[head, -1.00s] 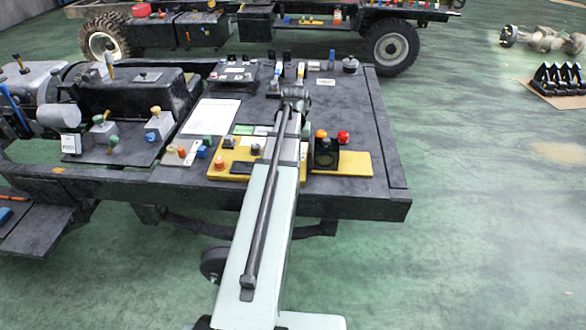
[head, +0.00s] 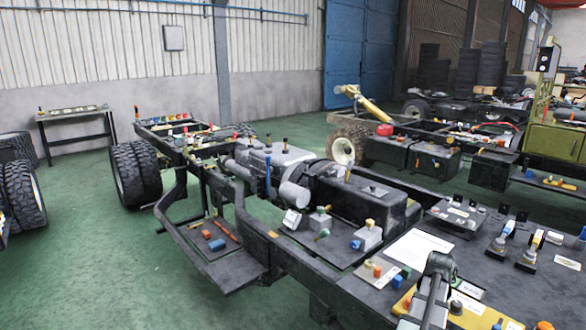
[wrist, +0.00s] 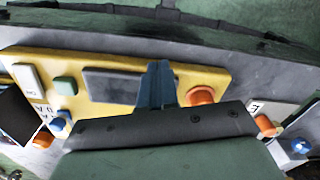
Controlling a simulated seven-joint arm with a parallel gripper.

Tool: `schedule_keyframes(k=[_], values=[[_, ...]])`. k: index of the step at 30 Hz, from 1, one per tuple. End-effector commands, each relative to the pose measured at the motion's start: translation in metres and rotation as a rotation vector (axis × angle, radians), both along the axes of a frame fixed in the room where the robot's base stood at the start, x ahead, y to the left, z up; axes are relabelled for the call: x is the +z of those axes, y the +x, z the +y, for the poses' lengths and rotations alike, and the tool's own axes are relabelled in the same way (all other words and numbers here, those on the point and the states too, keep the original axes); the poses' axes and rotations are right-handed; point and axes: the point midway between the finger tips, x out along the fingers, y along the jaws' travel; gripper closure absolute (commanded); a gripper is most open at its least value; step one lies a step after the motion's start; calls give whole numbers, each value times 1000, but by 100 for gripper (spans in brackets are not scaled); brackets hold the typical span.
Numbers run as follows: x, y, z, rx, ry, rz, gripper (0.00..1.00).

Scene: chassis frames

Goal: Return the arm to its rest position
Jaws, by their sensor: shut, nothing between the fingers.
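My arm (head: 432,300) shows at the lower right of the head view, over the dark flat deck (head: 372,298) of the near chassis, and the bottom edge cuts it off. I cannot make out its fingers there. In the wrist view my gripper (wrist: 156,85) has its two dark blue-grey fingers together, with nothing between them. They appear in front of a yellow panel (wrist: 215,75) that carries a dark rectangle (wrist: 112,87), a green button (wrist: 65,86) and an orange knob (wrist: 201,95). I cannot tell whether the fingertips touch the panel.
Knobs and small boxes crowd the deck around my arm, with a white sheet (head: 412,250) near it. A black tank block (head: 358,205) stands farther along the chassis. A second chassis (head: 420,150) is behind. Green floor (head: 90,260) is open at left.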

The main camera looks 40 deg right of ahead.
Motion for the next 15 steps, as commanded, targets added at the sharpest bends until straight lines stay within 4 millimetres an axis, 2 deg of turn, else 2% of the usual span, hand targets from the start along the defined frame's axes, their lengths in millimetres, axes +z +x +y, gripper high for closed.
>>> schedule_keyframes(k=[1, 3, 8, 15], values=[[-6, 20, 10, 34, 2, 1, 100], [-12, 43, 22, 75, 2, 1, 100], [-27, 93, 51, 168, 2, 1, 100], [-49, 162, 104, 308, 1, 1, 100]])
